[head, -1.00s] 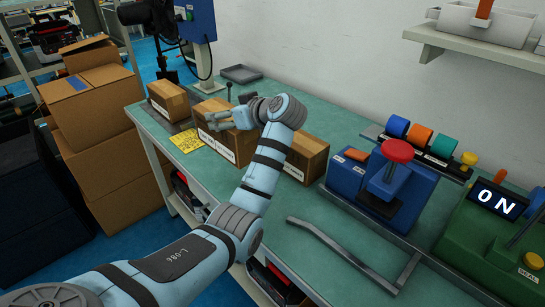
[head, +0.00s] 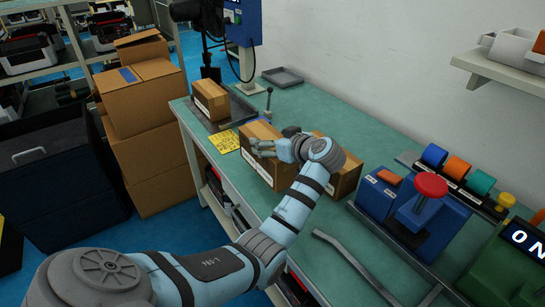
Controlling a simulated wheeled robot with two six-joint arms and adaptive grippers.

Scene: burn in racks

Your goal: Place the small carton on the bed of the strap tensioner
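A small brown carton (head: 210,100) with a white label sits upright on a dark grey metal bed (head: 238,109) at the table's far left end. A short post with a lever (head: 268,102) stands at the bed's right; this looks like the strap tensioner. My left gripper (head: 260,148) is over the top of a larger middle carton (head: 254,170), to the right of and nearer than the small one. Its fingers look apart with nothing between them; whether they touch the middle carton is unclear. My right gripper is out of view.
Another carton (head: 346,183) stands behind my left wrist. A blue device with a red knob (head: 431,186), tape rolls (head: 456,169) and a green machine (head: 500,262) fill the right. A yellow sheet (head: 225,141) lies near the bed. A grey bent bar (head: 345,255) lies in front.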

